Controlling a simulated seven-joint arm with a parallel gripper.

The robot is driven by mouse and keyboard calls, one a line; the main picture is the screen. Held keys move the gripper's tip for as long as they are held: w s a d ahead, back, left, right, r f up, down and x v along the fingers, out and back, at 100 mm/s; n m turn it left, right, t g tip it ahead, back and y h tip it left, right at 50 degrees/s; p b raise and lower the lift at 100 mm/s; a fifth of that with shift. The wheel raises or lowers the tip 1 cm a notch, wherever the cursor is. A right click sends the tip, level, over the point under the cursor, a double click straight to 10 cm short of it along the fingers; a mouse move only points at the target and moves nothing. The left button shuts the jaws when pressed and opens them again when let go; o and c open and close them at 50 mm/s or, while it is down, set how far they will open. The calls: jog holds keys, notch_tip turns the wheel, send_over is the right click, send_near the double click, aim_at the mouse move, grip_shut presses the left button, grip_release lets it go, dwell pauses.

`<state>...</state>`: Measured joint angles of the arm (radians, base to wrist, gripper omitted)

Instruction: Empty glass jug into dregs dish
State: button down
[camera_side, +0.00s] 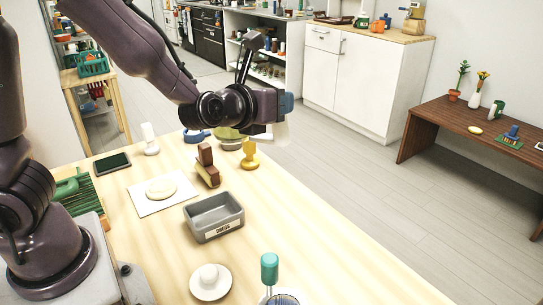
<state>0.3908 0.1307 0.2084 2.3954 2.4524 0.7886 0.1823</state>
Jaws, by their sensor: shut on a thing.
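The dregs dish (204,233) is a grey rectangular tray with a lettered label on its front wall. It sits on the light wooden table, and its inside looks empty. My gripper (285,106) is up above the table's far right edge, behind and to the right of the dish. It is shut on a pale, see-through thing (281,131) that seems to be the glass jug. The jug is faint against the floor, so its tilt and contents cannot be told. The jug is apart from the dish.
A yellow goblet-like thing (250,157) stands below my gripper, beside a brown block-like thing (207,171) and a green bowl (229,134). A board with a flat round (145,205) lies left of the dish. A white saucer (222,290) is in front. The table's right side is clear.

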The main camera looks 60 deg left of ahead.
jog(key=w+f+n+g+y, duration=0.4)
jog(key=w+f, duration=0.4)
jog(key=w, duration=0.4)
notch_tip(320, 180, down, 12)
jog(key=n+g+y, duration=0.2)
jog(key=n+y, duration=0.2)
jog(key=shift+d+f+g+y, duration=0.25)
jog(key=shift+d+g+y, duration=0.05)
jog(key=shift+d+g, duration=0.15)
